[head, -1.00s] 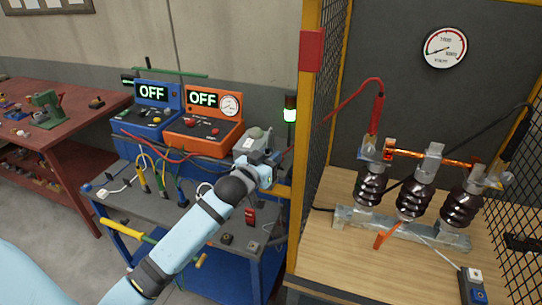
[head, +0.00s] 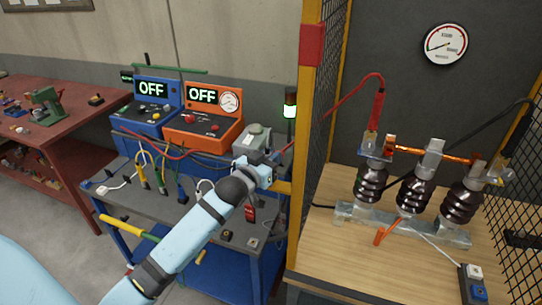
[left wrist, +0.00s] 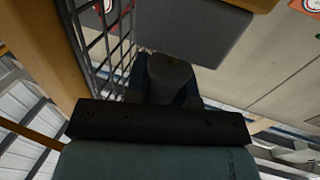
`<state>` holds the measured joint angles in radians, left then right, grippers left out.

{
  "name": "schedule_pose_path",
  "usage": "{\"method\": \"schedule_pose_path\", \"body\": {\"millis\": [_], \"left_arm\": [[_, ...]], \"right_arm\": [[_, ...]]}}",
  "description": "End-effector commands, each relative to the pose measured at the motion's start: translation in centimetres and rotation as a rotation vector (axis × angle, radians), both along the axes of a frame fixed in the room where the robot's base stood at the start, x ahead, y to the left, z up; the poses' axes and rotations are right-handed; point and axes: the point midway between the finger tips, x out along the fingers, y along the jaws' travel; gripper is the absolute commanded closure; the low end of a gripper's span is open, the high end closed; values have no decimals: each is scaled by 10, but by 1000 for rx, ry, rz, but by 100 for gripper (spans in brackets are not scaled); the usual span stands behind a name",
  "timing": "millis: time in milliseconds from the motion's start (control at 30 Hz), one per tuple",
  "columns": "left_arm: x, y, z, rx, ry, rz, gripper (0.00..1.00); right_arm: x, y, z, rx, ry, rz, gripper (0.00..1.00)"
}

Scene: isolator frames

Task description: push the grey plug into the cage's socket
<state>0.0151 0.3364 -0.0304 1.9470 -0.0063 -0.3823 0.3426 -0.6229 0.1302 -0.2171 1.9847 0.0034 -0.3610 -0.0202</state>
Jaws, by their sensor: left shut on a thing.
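My left gripper (head: 272,181) is beside the cage's front yellow post, over the right end of the cart. In the left wrist view, my left gripper (left wrist: 170,80) has its blue fingers shut around a dark grey rounded piece, which looks like the grey plug (left wrist: 168,72). In the head view the plug is too small and covered to make out. The cage (head: 308,150) has yellow posts and black mesh. I cannot make out its socket clearly, nor whether the plug touches it. My right gripper is not in view.
A grey box (head: 252,138) stands on the cart (head: 130,205) behind my gripper, near blue (head: 150,112) and orange (head: 203,130) units reading OFF. A lamp (head: 290,105) glows green. Cables lie on the cart. Inside the cage, dark insulators (head: 413,195) stand on a wooden floor (head: 340,255).

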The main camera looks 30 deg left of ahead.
Motion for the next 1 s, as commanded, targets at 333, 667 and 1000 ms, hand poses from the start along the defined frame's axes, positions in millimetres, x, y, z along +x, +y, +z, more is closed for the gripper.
{"method": "schedule_pose_path", "body": {"millis": [333,667,1000], "left_arm": [[0,0,-9,0,-1,0,100],[0,0,-14,0,-1,0,54],[0,0,-14,0,0,0,48]], "right_arm": [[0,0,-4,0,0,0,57],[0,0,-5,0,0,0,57],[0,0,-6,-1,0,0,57]]}}
